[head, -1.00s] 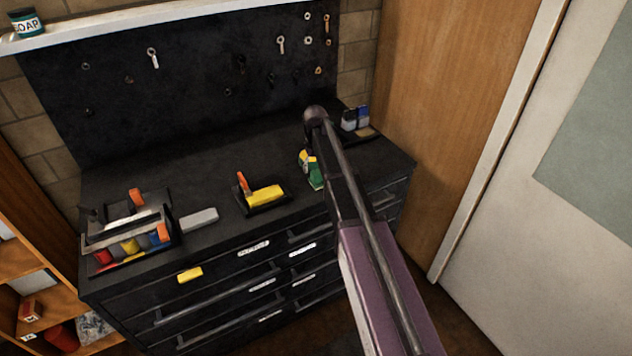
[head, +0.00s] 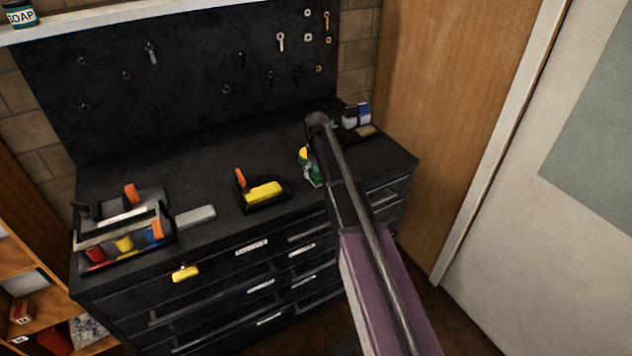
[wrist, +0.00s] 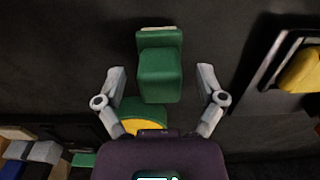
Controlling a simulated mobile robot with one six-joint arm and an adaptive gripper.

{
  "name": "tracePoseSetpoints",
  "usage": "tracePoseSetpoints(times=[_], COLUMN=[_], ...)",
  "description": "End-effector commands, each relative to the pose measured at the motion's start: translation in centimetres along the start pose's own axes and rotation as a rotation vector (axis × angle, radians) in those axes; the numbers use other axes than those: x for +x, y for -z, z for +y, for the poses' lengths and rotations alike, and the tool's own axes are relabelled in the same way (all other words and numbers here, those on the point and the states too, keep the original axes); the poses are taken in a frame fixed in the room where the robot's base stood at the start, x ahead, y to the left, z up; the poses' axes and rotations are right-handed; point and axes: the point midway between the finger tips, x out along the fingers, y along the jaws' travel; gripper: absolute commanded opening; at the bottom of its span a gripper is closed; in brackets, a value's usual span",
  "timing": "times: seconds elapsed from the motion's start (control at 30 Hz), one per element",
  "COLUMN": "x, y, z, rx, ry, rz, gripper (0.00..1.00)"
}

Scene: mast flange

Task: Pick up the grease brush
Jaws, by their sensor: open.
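A green blocky thing (wrist: 160,75) with a pale edge lies on the dark bench top; I take it for the grease brush, but its bristles are not clear. A green and yellow round part (wrist: 145,112) shows beside it, partly hidden by my gripper. My gripper (wrist: 161,74) is open, with one finger on each side of the green block and clear gaps to both. In the head view the green and yellow thing (head: 313,174) is partly hidden behind my arm.
A black tray (head: 283,200) with a yellow and orange tool stands to the left. A tool caddy (head: 170,240) and a grey block (head: 196,217) are farther left. Small boxes (head: 356,115) stand at the back right, near the wooden panel (head: 440,90).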

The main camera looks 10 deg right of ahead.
Motion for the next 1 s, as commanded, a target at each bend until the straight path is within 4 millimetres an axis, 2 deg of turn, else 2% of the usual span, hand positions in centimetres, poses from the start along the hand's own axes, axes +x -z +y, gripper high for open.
tracePoseSetpoints(times=[0.17, 0.8, 0.87, 1.0], x=[0.9, 0.88, 0.88, 0.88], y=[0.01, 0.01, 0.01, 0.01], z=[-0.01, -0.04, -0.04, -0.05], rx=[0.0, 0.0, 0.0, 0.0], ry=[0.0, 0.0, 0.0, 0.0], rz=[0.0, 0.0, 0.0, 0.0], gripper=[0.89, 0.89, 0.71, 0.29])
